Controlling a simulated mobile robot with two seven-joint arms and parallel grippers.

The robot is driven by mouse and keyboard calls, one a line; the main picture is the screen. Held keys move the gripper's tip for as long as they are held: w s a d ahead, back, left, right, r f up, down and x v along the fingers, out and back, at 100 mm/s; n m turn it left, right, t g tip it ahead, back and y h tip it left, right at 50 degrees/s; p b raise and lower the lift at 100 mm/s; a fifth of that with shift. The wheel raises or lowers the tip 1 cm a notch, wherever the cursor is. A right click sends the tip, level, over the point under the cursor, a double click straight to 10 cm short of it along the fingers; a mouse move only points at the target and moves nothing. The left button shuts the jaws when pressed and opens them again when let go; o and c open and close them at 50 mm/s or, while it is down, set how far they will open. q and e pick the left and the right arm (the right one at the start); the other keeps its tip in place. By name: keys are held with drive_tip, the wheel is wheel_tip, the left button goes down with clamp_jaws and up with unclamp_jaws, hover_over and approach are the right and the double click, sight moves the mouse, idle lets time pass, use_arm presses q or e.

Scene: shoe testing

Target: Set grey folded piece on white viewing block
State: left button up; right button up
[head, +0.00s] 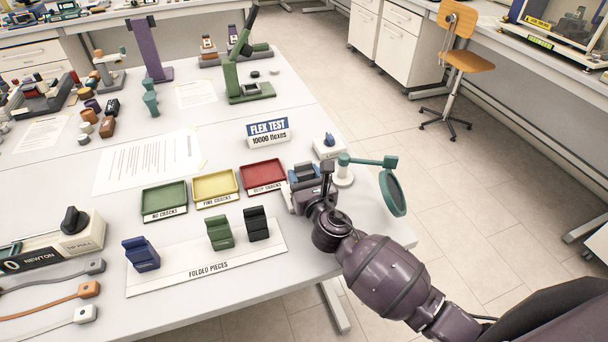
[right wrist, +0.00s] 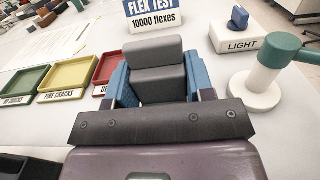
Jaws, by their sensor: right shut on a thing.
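The grey folded piece (right wrist: 155,62) is between the blue fingers of my right gripper (right wrist: 158,88) in the right wrist view, with its upper flap standing up. In the head view my right gripper (head: 304,176) is right of the red tray and left of the magnifier stand, near the table's right edge. The arm covers much of what is under it. I cannot make out a separate white viewing block; it may be hidden behind my gripper. My left gripper is not in view.
The green magnifier (head: 393,192) on its white base stands close on the right. A white LIGHT box (head: 328,147) and FLEX TEST sign (head: 268,132) are behind. Green (head: 164,198), yellow (head: 215,186) and red (head: 262,174) trays and the folded-pieces board (head: 262,258) lie left.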

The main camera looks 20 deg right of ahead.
drive_tip(key=o, duration=1)
drive_tip(key=s, duration=1)
drive_tip(key=shift+d, duration=0.15)
drive_tip(key=shift+s, duration=0.4)
drive_tip(key=shift+s+f, duration=0.1)
